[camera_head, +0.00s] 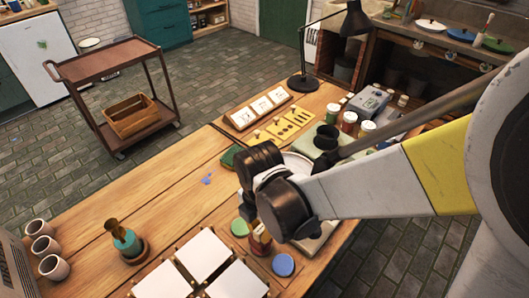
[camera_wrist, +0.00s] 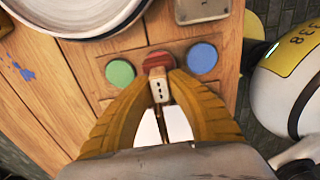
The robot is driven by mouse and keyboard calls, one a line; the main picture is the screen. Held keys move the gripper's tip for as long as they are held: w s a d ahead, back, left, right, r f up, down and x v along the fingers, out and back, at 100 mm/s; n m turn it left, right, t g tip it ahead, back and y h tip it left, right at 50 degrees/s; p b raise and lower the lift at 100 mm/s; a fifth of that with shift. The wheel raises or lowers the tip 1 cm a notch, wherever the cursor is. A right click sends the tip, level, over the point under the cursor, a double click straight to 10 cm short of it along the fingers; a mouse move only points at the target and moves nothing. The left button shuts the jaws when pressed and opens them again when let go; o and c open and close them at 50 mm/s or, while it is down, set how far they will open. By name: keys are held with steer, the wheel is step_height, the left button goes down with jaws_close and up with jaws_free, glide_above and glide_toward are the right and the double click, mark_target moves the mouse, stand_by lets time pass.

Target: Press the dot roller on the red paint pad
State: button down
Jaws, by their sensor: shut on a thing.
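My gripper (camera_wrist: 158,98) is shut on the dot roller (camera_wrist: 158,86), a small pale block with dark dots, between its orange fingers. The roller's top end overlaps the near edge of the red paint pad (camera_wrist: 158,60) in the wrist view; I cannot tell whether it touches. The green pad (camera_wrist: 120,73) lies left of the red one and the blue pad (camera_wrist: 203,58) lies right. In the head view the green pad (camera_head: 239,227) and blue pad (camera_head: 284,265) show on either side of my gripper (camera_head: 260,240). My arm and gripper mostly hide the red pad there.
A large pale round plate (camera_wrist: 75,32) sits beyond the pads. White square tiles (camera_head: 205,255) lie at the near table edge. A teal pot (camera_head: 126,243) and several cups (camera_head: 45,245) stand left. Jars (camera_head: 348,121) stand at the back. The left tabletop (camera_head: 150,200) is mostly clear.

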steer(key=shift+f+b, duration=0.95)
steer(key=shift+b, duration=0.25)
stand_by(4.2)
stand_by(0.5)
step_height(320, 180, up, 7)
steer(key=p, duration=0.6)
steer(key=shift+r, duration=0.1)
stand_by(0.5)
